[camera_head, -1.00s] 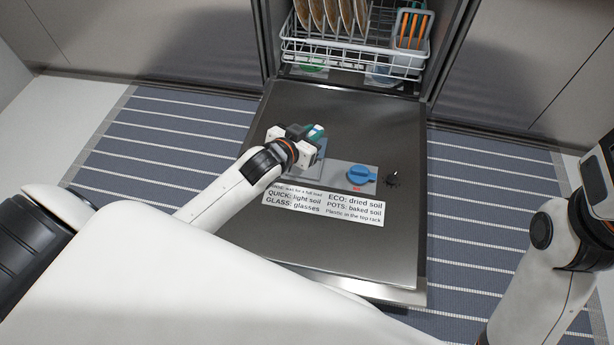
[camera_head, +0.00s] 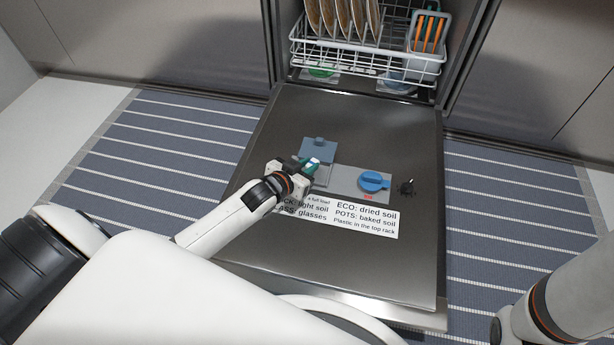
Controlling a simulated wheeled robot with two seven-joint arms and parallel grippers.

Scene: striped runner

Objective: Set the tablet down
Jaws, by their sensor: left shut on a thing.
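The tablet (camera_head: 313,162), a small green and white piece, is held in my left gripper (camera_head: 306,168). The gripper is shut on it, over the left part of the dispenser (camera_head: 346,181) on the inside of the open dishwasher door (camera_head: 270,240). A blue-grey flap (camera_head: 318,148) shows just beyond the tablet. The gripper hides part of the compartment below the flap, and I cannot tell whether the tablet touches anything. My right arm shows at the lower right, but its gripper is out of view.
A printed label (camera_head: 366,217) lies in front. The lower rack (camera_head: 365,50) holds plates and a cutlery basket (camera_head: 428,42). The far half of the door is clear.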

